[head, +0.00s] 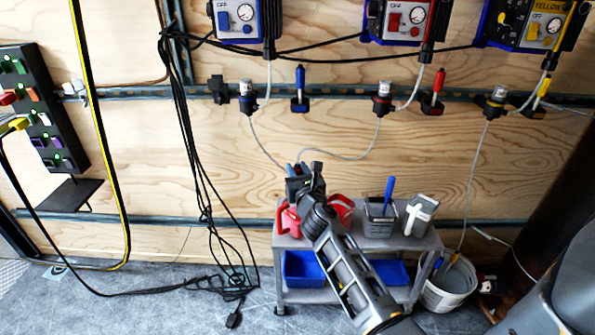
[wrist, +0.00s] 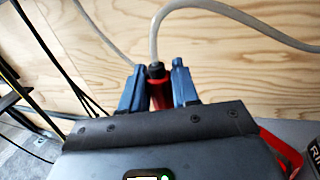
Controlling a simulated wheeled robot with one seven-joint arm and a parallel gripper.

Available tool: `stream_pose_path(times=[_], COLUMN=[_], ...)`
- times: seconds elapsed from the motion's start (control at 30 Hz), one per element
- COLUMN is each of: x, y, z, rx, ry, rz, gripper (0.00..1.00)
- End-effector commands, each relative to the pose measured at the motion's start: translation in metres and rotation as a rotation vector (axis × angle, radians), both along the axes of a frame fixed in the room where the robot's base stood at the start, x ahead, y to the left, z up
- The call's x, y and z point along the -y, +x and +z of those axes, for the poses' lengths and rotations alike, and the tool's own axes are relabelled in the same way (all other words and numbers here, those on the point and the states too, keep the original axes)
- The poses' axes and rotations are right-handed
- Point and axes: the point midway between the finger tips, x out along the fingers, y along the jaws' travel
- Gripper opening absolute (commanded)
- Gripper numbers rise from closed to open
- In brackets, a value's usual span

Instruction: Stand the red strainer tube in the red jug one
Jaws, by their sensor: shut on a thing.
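My gripper (head: 297,172) is above the left end of a small grey cart. In the wrist view its two blue fingers (wrist: 158,90) are shut on the red strainer tube (wrist: 158,92), which has a dark cap and a pale hose rising from it. The tube's lower part is hidden behind the gripper body. In the head view a red jug (head: 288,222) stands on the cart's left end, below my gripper. Another red part (head: 341,207) shows right of my arm; I cannot tell whether it is a separate vessel. The tube appears above the cart top, outside any jug.
The cart (head: 428,242) also holds a grey jug with a blue tube (head: 389,190) and a grey-white jug (head: 420,212). Blue bins (head: 302,268) sit below. A white bucket (head: 447,287) stands at right. Hoses and black cables (head: 190,120) hang along the wooden wall.

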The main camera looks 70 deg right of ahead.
Motion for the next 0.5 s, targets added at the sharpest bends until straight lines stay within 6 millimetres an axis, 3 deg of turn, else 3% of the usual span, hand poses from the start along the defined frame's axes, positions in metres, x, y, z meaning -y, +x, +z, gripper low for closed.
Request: stream_pose_path(times=[0.17,0.2,0.5], x=[0.0,0.0,0.0], y=[0.0001,0.0001,0.0001], z=[-0.0027,-0.0026,-0.0024], rx=[0.001,0.001,0.0], ry=[-0.001,-0.001,0.0], rz=[0.0,0.0,0.0], gripper=[0.0,0.31,0.59])
